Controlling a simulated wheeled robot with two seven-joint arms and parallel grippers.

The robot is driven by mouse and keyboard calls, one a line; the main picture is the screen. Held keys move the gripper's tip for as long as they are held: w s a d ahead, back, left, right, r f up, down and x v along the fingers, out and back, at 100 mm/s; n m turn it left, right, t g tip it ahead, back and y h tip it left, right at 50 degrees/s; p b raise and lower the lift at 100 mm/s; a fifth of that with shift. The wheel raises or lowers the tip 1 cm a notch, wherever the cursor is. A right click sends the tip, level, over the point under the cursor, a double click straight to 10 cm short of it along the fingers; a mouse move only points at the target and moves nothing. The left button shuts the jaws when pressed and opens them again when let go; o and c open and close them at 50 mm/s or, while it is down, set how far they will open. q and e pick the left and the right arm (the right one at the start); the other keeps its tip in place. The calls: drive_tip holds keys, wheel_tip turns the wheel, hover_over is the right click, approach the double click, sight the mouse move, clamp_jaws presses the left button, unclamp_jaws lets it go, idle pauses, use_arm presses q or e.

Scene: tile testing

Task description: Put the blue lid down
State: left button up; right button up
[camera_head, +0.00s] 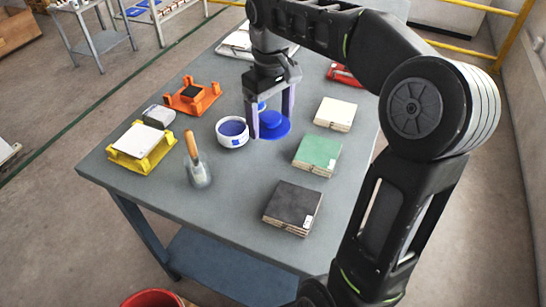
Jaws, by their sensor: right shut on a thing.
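The blue lid (279,129) is a round, flat blue disc in the head view, at the middle of the table, level or nearly so. My right gripper (270,122) points down over it with a finger on each side of its raised middle, and it is shut on the lid. I cannot tell whether the lid touches the table. A white tub with blue contents (232,131) stands open just left of the lid. My left gripper is not in view.
The grey table (240,190) also bears stacked white, green (317,154) and dark tiles (292,206) on the right. A trowel (197,163), a yellow stand (141,146) and an orange fixture (193,96) are on the left. The front middle is clear.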

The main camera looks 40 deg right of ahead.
drive_tip(key=shift+s+r, duration=0.15)
drive_tip(key=shift+s, duration=0.05)
drive_tip(key=shift+w+f, duration=0.1)
drive_tip(key=shift+f, duration=0.15)
drive_tip(key=b, duration=0.1)
hover_over(272, 158)
wheel_tip(272, 158, down, 6)
drive_tip(key=shift+w+r, duration=0.1)
drive_tip(key=shift+f, duration=1.9)
drive_tip(key=shift+f, duration=0.2)
drive_tip(key=o, duration=1.3)
drive_tip(key=shift+c, duration=0.2)
